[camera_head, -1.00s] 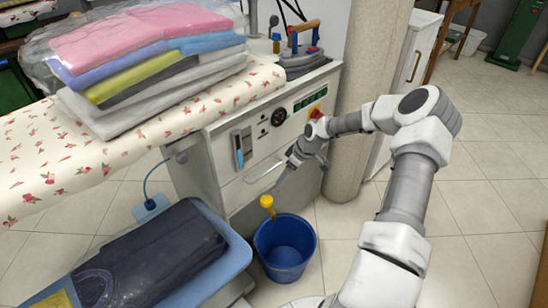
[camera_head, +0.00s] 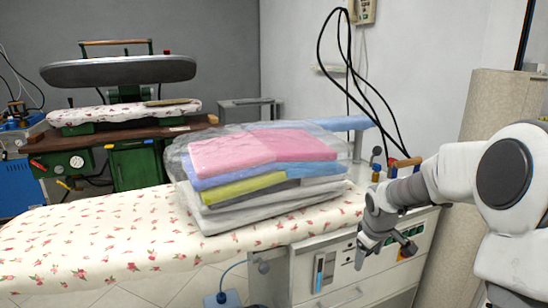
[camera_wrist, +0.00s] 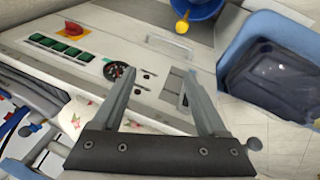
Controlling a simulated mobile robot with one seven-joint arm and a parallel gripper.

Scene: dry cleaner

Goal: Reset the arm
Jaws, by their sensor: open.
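My gripper (camera_head: 362,256) hangs at the right in the head view, at the end of my grey and white arm, in front of the ironing station's white panel. In the wrist view my gripper (camera_wrist: 163,78) has its two fingers spread apart with nothing between them. The white control panel (camera_wrist: 95,55) of the station lies beyond the fingers, with a red knob, green switches and a round gauge. The fingers appear apart from the panel, though the exact gap is hard to tell.
A floral ironing board (camera_head: 90,240) bears a stack of bagged folded clothes (camera_head: 265,170) left of my arm. A green press (camera_head: 120,75) stands behind. The wrist view shows a blue bucket (camera_wrist: 203,8) and a blue basket (camera_wrist: 235,60) with dark clothing. A column (camera_head: 485,115) stands at right.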

